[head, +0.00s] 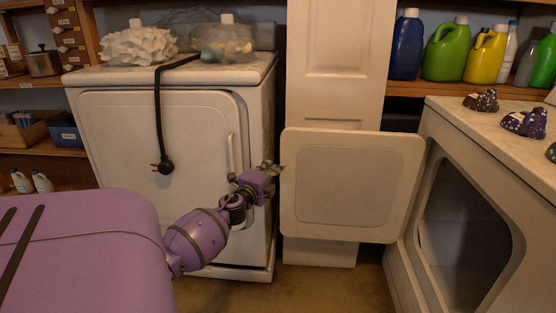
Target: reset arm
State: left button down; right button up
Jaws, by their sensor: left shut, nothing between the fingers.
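My left gripper (274,170) is at the end of my purple arm, in the middle of the head view. Its fingers look shut and hold nothing. The fingertips are by the left edge of an open white appliance door (355,185); I cannot tell if they touch it. The door belongs to the white machine (432,200) at the right, whose dark opening (465,235) shows. My right gripper is not in view.
A closed white appliance (165,130) stands behind my left arm, with a black cord and plug (166,167) hanging down its front. Shoes (524,122) lie on the right machine. Bottles (447,50) line the back shelf. Bare floor (330,290) shows below the open door.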

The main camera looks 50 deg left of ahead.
pick_arm(q)
jog(key=s, duration=0.7)
jog(key=shift+a+f+p, duration=0.15)
jog(key=shift+f+p, duration=0.05)
jog(key=shift+p, duration=0.25)
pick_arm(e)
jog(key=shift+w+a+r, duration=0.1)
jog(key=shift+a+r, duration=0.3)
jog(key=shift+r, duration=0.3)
pick_arm(q)
jog(key=shift+s, duration=0.1)
